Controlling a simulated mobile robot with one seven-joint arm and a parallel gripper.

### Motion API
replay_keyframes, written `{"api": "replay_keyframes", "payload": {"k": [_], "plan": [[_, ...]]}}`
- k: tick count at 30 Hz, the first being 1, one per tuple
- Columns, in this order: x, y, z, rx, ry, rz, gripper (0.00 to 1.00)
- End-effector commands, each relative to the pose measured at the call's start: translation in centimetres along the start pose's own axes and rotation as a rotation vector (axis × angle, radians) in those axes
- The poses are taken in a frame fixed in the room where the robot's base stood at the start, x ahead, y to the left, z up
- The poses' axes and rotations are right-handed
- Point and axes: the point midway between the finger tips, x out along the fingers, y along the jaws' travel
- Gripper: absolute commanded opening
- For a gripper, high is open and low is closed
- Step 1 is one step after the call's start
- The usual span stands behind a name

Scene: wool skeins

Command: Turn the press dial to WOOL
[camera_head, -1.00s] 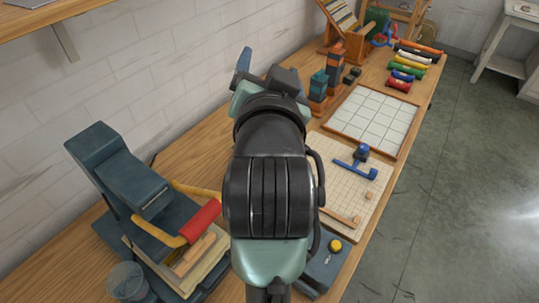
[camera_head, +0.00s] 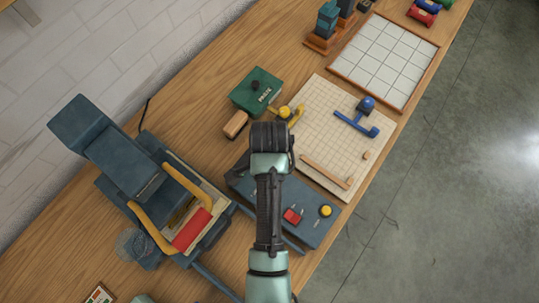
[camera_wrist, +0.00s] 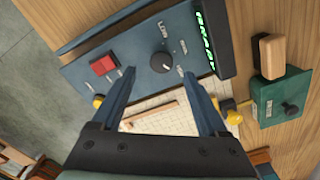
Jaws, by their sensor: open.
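The press dial (camera_wrist: 160,62) is a round dark knob on the blue control box (camera_wrist: 128,48) in the wrist view. Pale labels stand around it, too small and tilted to read surely, and I cannot tell which one its white mark faces. My gripper (camera_wrist: 160,74) is open, its two blue fingers apart with the dial showing between their tips. I cannot tell whether they touch it. In the head view my arm hides the dial and gripper, and part of the control box (camera_head: 262,212) shows beneath it.
The box also carries a red switch (camera_head: 292,216), a yellow button (camera_head: 326,211) and a green-lit display (camera_wrist: 205,40). The press (camera_head: 120,165) stands left. A green box (camera_head: 257,92), a wooden block (camera_head: 235,124) and a gridded board (camera_head: 335,130) lie beyond.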

Motion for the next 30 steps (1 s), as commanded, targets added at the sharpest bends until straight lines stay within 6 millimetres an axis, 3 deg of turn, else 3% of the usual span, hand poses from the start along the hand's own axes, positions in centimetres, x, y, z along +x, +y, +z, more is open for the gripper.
{"api": "replay_keyframes", "payload": {"k": [3,9,22,30], "plan": [[2.2,0.1,0.0,-0.001,-0.001,0.002,0.77],[4.6,0.0,0.0,-0.001,0.0,0.0,0.77],[5.4,-0.1,0.0,-0.001,0.001,-0.003,0.77],[5.4,-0.1,0.0,-0.001,0.001,-0.003,0.28]]}}
